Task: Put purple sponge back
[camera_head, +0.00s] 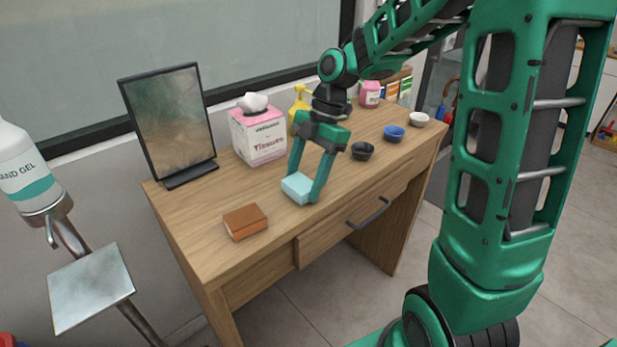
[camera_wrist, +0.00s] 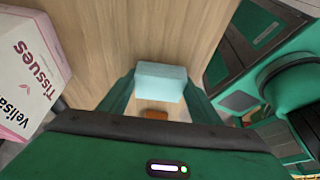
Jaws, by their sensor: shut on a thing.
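No purple sponge shows in either view. My gripper (camera_head: 303,190) points down over the wooden desk, its two green fingers shut on a light blue block (camera_head: 297,187), which looks like a sponge. The block is at or just above the desk top; I cannot tell if it touches. In the wrist view the light blue block (camera_wrist: 160,82) sits between the fingertips. An orange-brown block (camera_head: 245,222) lies on the desk to the left and nearer the front; part of it shows beyond the light blue block in the wrist view (camera_wrist: 154,114).
A hand gel stand (camera_head: 90,285) is at left.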

